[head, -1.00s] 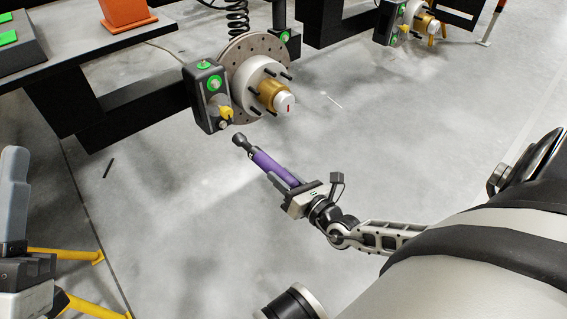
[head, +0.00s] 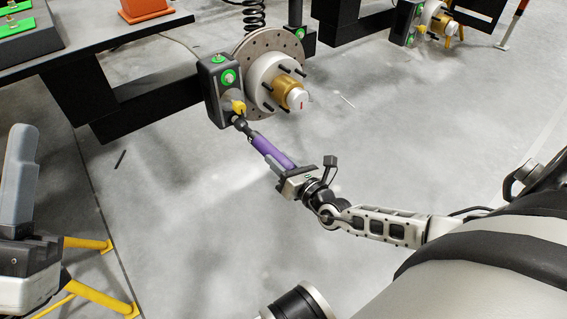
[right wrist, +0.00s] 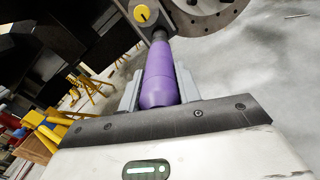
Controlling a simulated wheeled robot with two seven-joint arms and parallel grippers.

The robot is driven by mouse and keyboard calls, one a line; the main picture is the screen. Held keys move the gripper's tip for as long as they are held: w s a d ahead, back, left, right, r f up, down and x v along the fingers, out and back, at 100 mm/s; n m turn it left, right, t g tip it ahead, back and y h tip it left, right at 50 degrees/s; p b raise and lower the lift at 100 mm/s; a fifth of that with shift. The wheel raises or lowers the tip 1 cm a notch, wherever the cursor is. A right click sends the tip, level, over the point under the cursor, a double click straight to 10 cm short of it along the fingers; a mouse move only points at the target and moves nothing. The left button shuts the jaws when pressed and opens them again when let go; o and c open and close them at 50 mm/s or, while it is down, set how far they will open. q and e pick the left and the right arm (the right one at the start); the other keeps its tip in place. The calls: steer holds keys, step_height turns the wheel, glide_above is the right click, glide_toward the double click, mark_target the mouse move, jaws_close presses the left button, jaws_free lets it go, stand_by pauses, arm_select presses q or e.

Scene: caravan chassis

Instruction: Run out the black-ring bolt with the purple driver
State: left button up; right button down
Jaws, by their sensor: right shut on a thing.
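The purple driver (head: 272,152) is held in my right gripper (head: 286,174), with its dark socket end up at the foot of the black caliper (head: 212,95). The driver also fills the middle of the right wrist view (right wrist: 158,75), between the grey fingers. The socket covers the low bolt spot just under the yellow cap (head: 238,107), so the black-ring bolt is hidden and I cannot tell whether the socket is seated on it. My left gripper (head: 20,170) is at the left edge, finger upright, far from the caliper; its opening does not show.
The brake disc (head: 262,55) and hub with dark studs and a gold centre (head: 287,91) are right beside the caliper. The black chassis beam (head: 150,110) runs to the left. Yellow stand legs (head: 95,244) are at lower left. The floor below the driver is clear.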

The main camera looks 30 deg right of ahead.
steer(key=shift+w+r, duration=0.1)
steer(key=shift+w, duration=1)
stand_by(0.6)
